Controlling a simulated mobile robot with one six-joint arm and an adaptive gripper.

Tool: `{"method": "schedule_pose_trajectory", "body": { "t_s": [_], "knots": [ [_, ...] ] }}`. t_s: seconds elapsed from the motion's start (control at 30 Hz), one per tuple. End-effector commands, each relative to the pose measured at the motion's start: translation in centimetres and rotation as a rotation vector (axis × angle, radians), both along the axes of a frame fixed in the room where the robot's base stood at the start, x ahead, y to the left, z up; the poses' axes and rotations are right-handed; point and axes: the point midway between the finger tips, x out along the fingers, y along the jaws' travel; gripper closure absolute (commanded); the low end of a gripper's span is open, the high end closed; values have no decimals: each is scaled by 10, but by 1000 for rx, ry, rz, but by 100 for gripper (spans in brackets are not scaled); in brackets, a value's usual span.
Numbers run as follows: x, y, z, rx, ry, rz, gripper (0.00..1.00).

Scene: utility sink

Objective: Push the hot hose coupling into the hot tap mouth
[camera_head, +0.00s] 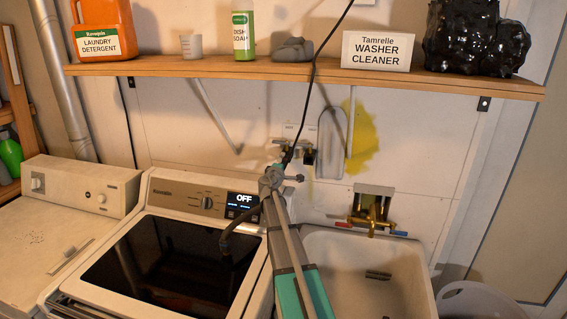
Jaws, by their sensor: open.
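The wall box with the taps (280,142) is on the back wall above the washer's right side, with a small label over it. Small dark fittings (308,155) show at its right; I cannot tell the hot tap mouth apart from them. My arm reaches up from the bottom middle, and my gripper (287,158) is at its far end, just in front of the taps. The gripper is small and partly hidden by my wrist; it is open. A dark hose (236,222) curves down over the washer lid. I cannot make out the hot hose coupling or whether anything touches it.
A white washer (160,192) showing OFF stands left of the sink (345,250), which has a brass faucet (371,212). A wooden shelf (220,66) with bottles and a washer cleaner box (377,50) runs above. A thin black cable (318,75) hangs past the shelf to the taps.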

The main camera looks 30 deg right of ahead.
Motion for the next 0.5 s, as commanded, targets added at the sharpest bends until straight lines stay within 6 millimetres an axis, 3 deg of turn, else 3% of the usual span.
{"method": "schedule_pose_trajectory", "body": {
  "t_s": [0.5],
  "knots": [
    [-56,60,0,0,0,1,15]
  ]
}}
